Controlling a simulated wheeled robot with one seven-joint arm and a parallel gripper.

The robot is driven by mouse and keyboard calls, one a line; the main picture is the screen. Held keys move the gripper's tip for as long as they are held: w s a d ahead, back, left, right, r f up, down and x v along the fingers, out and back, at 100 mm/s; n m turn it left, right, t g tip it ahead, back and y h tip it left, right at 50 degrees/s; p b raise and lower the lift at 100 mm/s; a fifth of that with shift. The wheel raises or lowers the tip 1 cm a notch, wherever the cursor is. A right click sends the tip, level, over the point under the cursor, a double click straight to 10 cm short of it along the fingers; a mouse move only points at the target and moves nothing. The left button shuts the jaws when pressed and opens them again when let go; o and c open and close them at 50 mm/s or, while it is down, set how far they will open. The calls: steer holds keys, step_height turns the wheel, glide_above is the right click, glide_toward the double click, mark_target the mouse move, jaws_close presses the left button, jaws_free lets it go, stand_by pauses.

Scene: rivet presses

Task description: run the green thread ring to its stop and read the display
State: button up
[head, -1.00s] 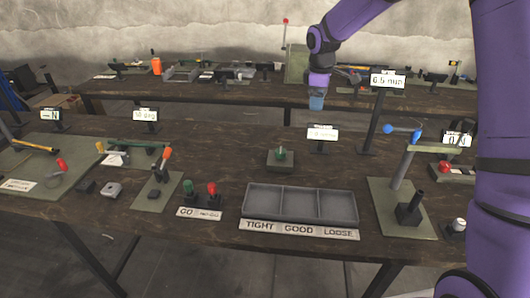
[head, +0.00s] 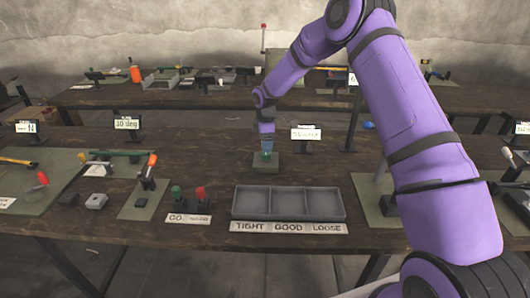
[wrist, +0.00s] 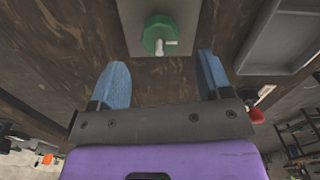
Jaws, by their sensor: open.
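The green thread ring (wrist: 158,33) sits on a grey-green base plate (wrist: 187,14) in the wrist view, with a pale pin sticking out of it. In the head view the base plate (head: 293,163) stands behind the sorting tray, and my gripper mostly hides the ring. My gripper (wrist: 160,80) is open and empty, its two blue fingers apart, with the ring beyond the fingertips and between their lines. In the head view my gripper (head: 266,150) is right above the plate. The display (head: 306,134) stands just right of it; its small text is too blurred to read.
A three-part grey tray (head: 289,203) labelled TIGHT, GOOD, LOOSE lies in front. A green and a red gauge handle (head: 200,193) stand to its left. A lever press on a green plate (head: 375,205) is at the right, partly behind my arm. Bare tabletop lies left of the ring's plate.

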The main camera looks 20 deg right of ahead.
mark_target(266, 155)
steer(key=shift+f, duration=2.6)
steer(key=shift+c, duration=0.5)
steer(key=c, duration=0.8)
steer(key=shift+c, duration=0.2)
steer(key=shift+m, duration=0.3)
steer(key=m, duration=0.4)
steer(key=shift+m, duration=0.3)
steer(key=m, duration=1)
steer(key=shift+m, duration=0.4)
steer(key=m, duration=0.5)
steer(key=shift+d+m, duration=0.1)
steer(key=shift+m, duration=0.2)
